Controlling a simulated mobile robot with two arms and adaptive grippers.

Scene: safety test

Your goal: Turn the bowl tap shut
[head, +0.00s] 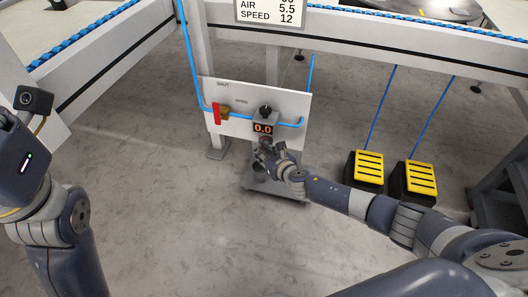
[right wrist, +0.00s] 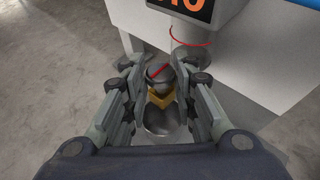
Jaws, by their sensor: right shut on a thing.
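The bowl tap (right wrist: 160,76) is a dark round knob with a red line across it, on a brass-coloured body (right wrist: 161,99), in the right wrist view. My right gripper (right wrist: 160,90) has its fingers on both sides of the knob and is shut on it. In the head view my right gripper (head: 270,148) is just below the display unit (head: 264,122), which reads 0.0, and hides the tap. The grey bowl (right wrist: 190,50) with a red ring hangs under the unit. My left arm shows at the left edge; its fingers are out of view.
The white panel (head: 285,105) carries a red valve lever (head: 217,113), hanging upright, near SHUT and OPEN labels, and blue air hose. A grey base plate (head: 262,183) is below. Two yellow-topped pedals (head: 369,167) (head: 421,178) stand at right. The floor at front left is clear.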

